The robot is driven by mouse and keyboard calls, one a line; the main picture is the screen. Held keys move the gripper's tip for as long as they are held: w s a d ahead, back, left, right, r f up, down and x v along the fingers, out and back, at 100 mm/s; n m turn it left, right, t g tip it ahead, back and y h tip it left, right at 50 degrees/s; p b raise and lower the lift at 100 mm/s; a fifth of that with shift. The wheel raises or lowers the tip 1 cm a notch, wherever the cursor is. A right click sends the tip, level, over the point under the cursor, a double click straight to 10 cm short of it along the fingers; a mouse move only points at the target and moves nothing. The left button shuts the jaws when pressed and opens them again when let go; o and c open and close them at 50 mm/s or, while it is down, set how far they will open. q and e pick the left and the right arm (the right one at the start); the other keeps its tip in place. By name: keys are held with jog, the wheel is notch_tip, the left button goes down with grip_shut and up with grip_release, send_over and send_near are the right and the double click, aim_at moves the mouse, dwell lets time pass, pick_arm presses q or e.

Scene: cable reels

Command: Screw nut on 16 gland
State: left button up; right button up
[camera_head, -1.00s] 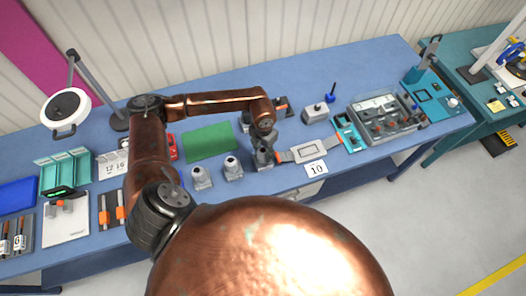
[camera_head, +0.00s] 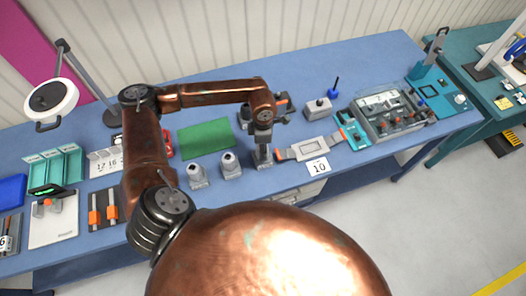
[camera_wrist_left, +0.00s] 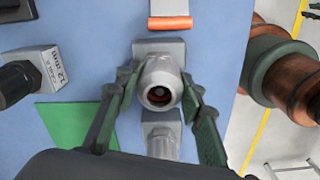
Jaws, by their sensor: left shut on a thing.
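My left gripper (camera_head: 264,150) is over the front part of the blue bench, at the right end of a short row of grey glands on blocks. In the left wrist view its two dark fingers (camera_wrist_left: 162,85) are shut on a round grey nut (camera_wrist_left: 160,92) with a dark hole in its middle. The nut is at a grey block; whether it sits on a gland thread is hidden. Another grey gland (camera_head: 231,165) stands just left of the gripper and shows below the nut in the wrist view (camera_wrist_left: 160,140). A further gland (camera_head: 197,176) stands left of that. My right gripper is out of view.
A green mat (camera_head: 206,138) lies behind the glands. A grey plate with orange ends (camera_head: 310,148) and a card marked 10 (camera_head: 319,168) are right of the gripper. A block marked 12 mm (camera_wrist_left: 50,67) is nearby. A tray of parts (camera_head: 390,115) is farther right.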

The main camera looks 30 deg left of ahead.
pick_arm(q)
jog(key=m+b, duration=0.2)
jog(key=m, duration=0.2)
jog(key=m+b, duration=0.3)
jog(key=m, duration=0.1)
jog(key=shift+w+a+f+m, duration=0.1)
jog(key=shift+a+f+m, duration=0.05)
jog(key=shift+m, duration=0.15)
jog(key=shift+m+b, duration=0.75)
jog(key=shift+m, duration=0.95)
jog(key=shift+r, duration=0.3)
jog(key=o, duration=0.8)
jog(key=shift+w, duration=0.1)
jog(key=shift+o, duration=1)
jog(key=shift+f, duration=0.1)
